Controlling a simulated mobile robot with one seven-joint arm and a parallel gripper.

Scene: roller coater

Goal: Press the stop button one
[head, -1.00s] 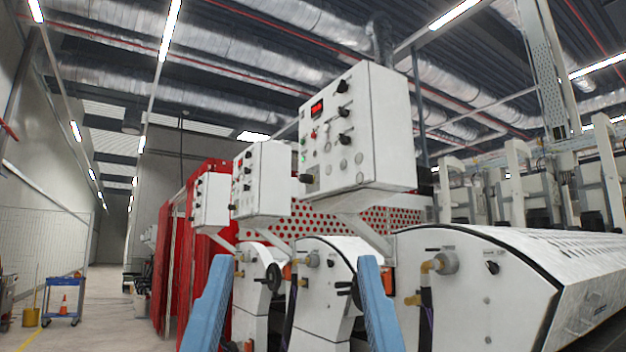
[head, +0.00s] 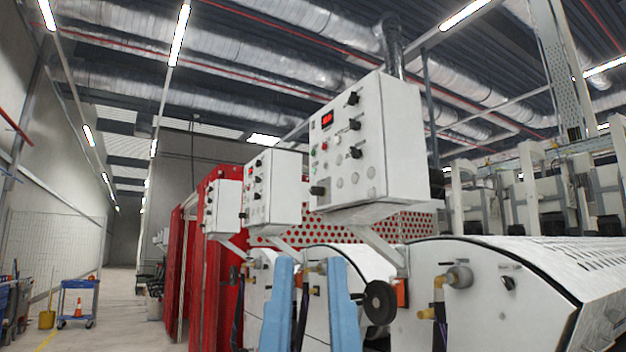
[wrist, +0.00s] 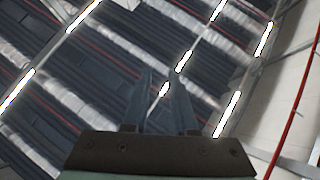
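Three white control panels stand in a row: the nearest panel (head: 405,140), the middle panel (head: 285,190) and the far panel (head: 228,205). I cannot read which button is stop button one. My gripper (head: 310,260) points up, below the nearest panel in the picture, apart from it. Its blue fingers, also in the wrist view (wrist: 163,72), are apart and empty.
White machine housings (head: 435,285) with a black handwheel (head: 380,302) stand below the panels. Red perforated guards (head: 400,224) lie behind. A blue cart (head: 78,300) stands far left. The wrist view faces ceiling lights (wrist: 228,113).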

